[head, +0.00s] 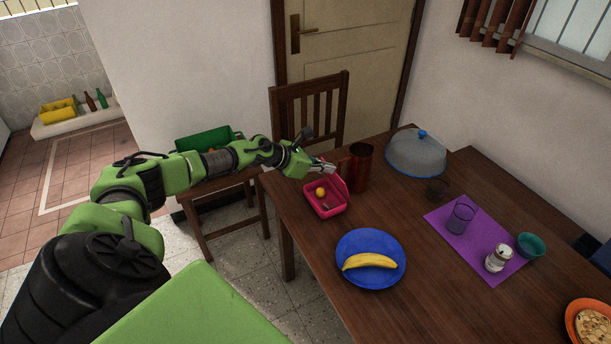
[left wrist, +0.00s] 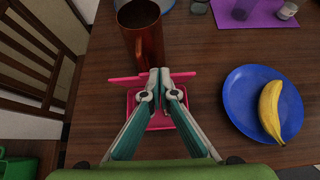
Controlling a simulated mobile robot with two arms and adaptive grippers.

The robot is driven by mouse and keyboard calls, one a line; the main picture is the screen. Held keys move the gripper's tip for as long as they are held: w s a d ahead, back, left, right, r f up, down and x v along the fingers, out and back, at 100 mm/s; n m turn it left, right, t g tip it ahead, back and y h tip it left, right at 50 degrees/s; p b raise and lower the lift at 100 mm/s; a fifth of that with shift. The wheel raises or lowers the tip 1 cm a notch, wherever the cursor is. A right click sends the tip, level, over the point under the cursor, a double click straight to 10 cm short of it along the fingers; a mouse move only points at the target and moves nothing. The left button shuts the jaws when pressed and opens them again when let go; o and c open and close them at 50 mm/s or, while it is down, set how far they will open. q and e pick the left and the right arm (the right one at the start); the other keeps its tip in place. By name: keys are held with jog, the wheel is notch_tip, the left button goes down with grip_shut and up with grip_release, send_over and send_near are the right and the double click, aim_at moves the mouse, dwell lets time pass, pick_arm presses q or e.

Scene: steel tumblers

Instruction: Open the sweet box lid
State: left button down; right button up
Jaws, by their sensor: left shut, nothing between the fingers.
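The pink sweet box (head: 325,209) sits near the left edge of the wooden table, with a round orange-yellow item (head: 320,192) inside. Its pink lid (head: 341,185) stands raised on the side towards the red-brown mug. In the left wrist view the lid (left wrist: 185,75) shows nearly edge-on, and part of the box (left wrist: 135,98) shows behind my fingers. My left gripper (head: 328,167) is shut and empty, its fingertips over the box at the lid; I cannot tell whether they touch it. The fingers hide part of the box in the left wrist view. My right gripper is not in view.
A red-brown mug (head: 359,167) stands close behind the lid. A blue plate (head: 371,282) with a banana (head: 369,261) lies in front. A domed cover (head: 416,154) is at the back. A chair (head: 345,105) stands behind the table.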

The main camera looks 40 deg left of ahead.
aim_at(336, 174)
pick_arm(q)
jog(key=shift+w+d+r, duration=0.2)
jog(key=shift+w+r, duration=0.05)
jog(key=shift+w, duration=0.3)
jog(key=shift+w+d+r, duration=0.2)
jog(key=shift+w, duration=0.35)
jog(key=shift+w+d, duration=0.25)
jog(key=shift+w, duration=0.15)
jog(key=shift+w+r, duration=0.1)
jog(key=shift+w, duration=0.15)
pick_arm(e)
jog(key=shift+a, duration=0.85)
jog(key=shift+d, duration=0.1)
pick_arm(q)
jog(key=shift+r, duration=0.1)
